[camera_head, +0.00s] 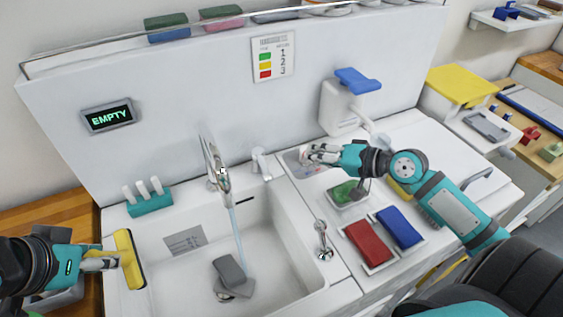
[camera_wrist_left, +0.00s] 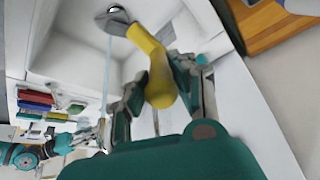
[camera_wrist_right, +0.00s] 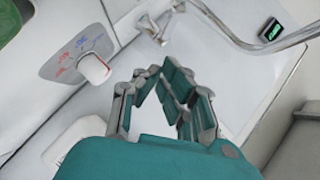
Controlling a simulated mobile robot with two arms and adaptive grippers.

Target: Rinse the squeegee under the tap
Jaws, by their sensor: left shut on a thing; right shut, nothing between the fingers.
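My left gripper (camera_head: 103,261) is shut on the yellow squeegee (camera_head: 130,262) at the sink's left rim. The squeegee's yellow part also fills the middle of the left wrist view (camera_wrist_left: 157,75). The chrome tap (camera_head: 215,168) is running, and a thin stream of water (camera_head: 237,238) falls into the white sink (camera_head: 275,225), to the right of the squeegee and apart from it. My right gripper (camera_head: 310,153) is shut and empty, above the counter right of the tap. In the right wrist view, a white knob (camera_wrist_right: 94,69) on a panel with red and blue marks is left of its fingers.
Grey pieces (camera_head: 230,272) lie in the sink near the drain. A red pad (camera_head: 367,243), a blue pad (camera_head: 399,228) and a green one (camera_head: 348,192) sit in trays on the right counter. A teal holder (camera_head: 150,204) stands at the back left. A display (camera_head: 108,116) reads EMPTY.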

